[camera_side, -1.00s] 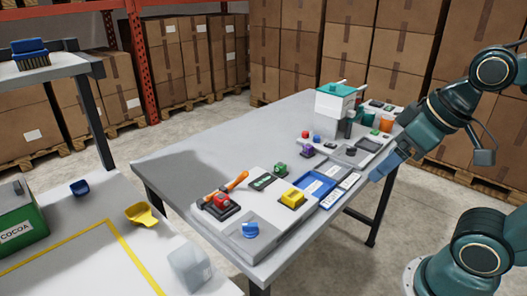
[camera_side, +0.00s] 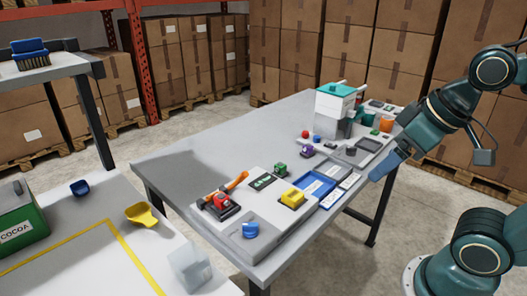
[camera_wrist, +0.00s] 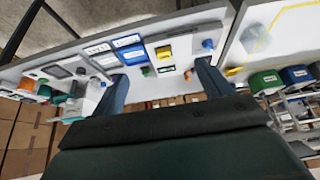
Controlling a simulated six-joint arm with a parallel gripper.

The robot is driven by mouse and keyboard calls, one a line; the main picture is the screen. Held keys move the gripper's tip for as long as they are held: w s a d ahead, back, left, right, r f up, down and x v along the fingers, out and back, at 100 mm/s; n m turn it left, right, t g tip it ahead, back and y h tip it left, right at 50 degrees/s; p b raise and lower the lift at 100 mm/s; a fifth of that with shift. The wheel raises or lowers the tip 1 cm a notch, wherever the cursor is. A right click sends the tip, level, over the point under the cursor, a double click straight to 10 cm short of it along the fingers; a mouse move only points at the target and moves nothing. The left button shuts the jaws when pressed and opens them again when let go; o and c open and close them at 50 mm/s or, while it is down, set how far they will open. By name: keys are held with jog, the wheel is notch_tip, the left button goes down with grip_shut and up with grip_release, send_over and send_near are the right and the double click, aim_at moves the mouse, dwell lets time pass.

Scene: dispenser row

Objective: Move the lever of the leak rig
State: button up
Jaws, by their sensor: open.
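A lever with an orange handle (camera_side: 236,183) slants up and to the right from a red part on a black base (camera_side: 222,207), at the near end of the long table. I take it as the leak rig's lever; I cannot read a label naming it. In the wrist view a small red part (camera_wrist: 187,75) shows between my fingers, with the handle not clear. My gripper (camera_side: 384,166) is at the table's right edge, well apart from the lever. In the wrist view my gripper (camera_wrist: 159,70) has its two fingers spread, with nothing between them.
A yellow block (camera_side: 292,198), a green block (camera_side: 280,168) and a blue knob (camera_side: 251,230) stand near the lever. Blue trays (camera_side: 322,180) lie toward my arm. A white and teal dispenser (camera_side: 336,100) stands at the far end. The table's left side (camera_side: 190,160) is clear.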

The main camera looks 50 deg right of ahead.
jog(key=shift+c, duration=0.4)
jog(key=shift+w+r, duration=0.15)
jog(key=shift+w, duration=0.05)
jog(key=c, duration=1.1)
jog(key=shift+w+a+r, duration=0.1)
jog(key=shift+w, duration=0.1)
jog(key=c, duration=0.3)
jog(key=shift+w+r+n, duration=0.2)
jog(key=shift+w+n, duration=0.15)
jog(key=shift+n, duration=0.05)
grip_shut()
jog(key=w+a+n+g+y, duration=0.15)
jog(key=w+n, duration=0.35)
jog(key=w, duration=0.6)
jog(key=w+a+n+g+h, duration=0.1)
jog(key=w+a+n+g, duration=0.1)
jog(key=w+n, duration=0.65)
jog(key=w+a+f+n+g, duration=0.1)
jog(key=w+f+g, duration=0.1)
jog(key=w+f, duration=0.4)
jog(key=shift+w+a+f+y, duration=0.25)
jog(key=shift+w+f+y, duration=0.15)
jog(key=shift+w, duration=1.85)
jog(key=shift+f+n, duration=0.2)
jog(key=shift+n, duration=0.05)
